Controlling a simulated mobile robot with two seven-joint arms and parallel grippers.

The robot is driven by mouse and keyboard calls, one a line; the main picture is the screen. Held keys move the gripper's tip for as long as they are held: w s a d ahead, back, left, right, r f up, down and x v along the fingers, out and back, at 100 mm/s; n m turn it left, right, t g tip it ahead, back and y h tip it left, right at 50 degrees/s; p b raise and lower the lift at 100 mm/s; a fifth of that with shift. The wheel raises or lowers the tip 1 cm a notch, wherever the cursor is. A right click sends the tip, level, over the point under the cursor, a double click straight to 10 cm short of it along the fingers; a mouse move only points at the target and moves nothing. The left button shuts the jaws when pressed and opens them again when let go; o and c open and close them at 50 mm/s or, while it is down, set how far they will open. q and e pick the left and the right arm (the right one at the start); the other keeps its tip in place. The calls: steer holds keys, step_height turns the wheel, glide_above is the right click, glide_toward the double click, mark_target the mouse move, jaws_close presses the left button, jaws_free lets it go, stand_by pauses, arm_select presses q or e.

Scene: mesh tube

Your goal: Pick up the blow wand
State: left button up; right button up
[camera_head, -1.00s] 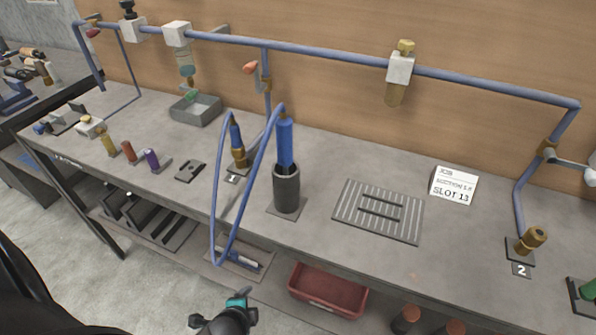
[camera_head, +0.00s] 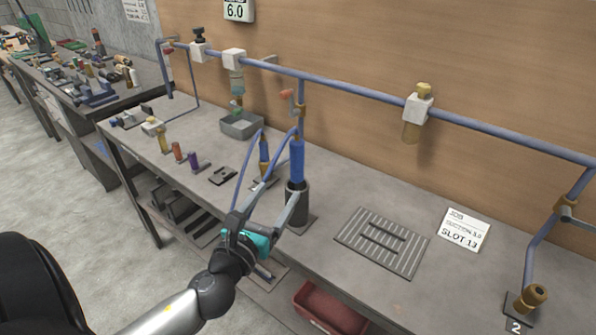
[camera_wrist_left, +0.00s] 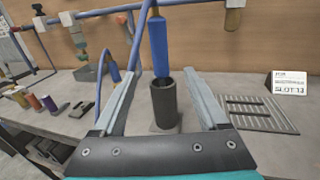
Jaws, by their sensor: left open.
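The blow wand (camera_head: 297,160) has a blue handle and stands upright in a dark cylindrical holder (camera_head: 297,196) on the bench. A blue hose is attached to it. In the left wrist view the wand (camera_wrist_left: 158,45) rises from the holder (camera_wrist_left: 164,104), in line with the gap between my fingers. My left gripper (camera_head: 272,200) is open and empty, in front of the holder and below the blue handle. Its fingers (camera_wrist_left: 162,75) point towards the holder. The hose and the holder's lower part are partly hidden by the gripper in the head view. My right gripper is not in view.
A slotted grey plate (camera_head: 350,243) and a white sign (camera_head: 464,230) lie to the right. A second blue fitting (camera_head: 264,150) stands just left of the wand. A blue pipe (camera_head: 360,92) runs along the back wall. A red bin (camera_head: 325,310) is below the bench.

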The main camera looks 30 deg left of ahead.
mark_target(294, 169)
arm_select(q)
steer(key=w, duration=0.3)
steer(key=w+a, duration=0.1)
steer(key=w, duration=0.5)
steer(key=shift+w+a+p, duration=0.15)
steer(key=shift+a+p, duration=0.15)
steer(key=shift+a, duration=0.1)
steer(key=shift+w+a+r, duration=0.1)
steer(key=shift+w+a, duration=0.05)
steer(key=shift+w, duration=0.75)
steer(key=shift+w+a+r, duration=0.1)
steer(key=shift+w+a, duration=0.05)
steer(key=shift+w, duration=0.7)
steer(key=shift+w+a+r, duration=0.1)
steer(key=shift+w+a, duration=0.05)
steer(key=shift+w, duration=0.75)
steer(key=shift+c, duration=0.2)
jaws_close()
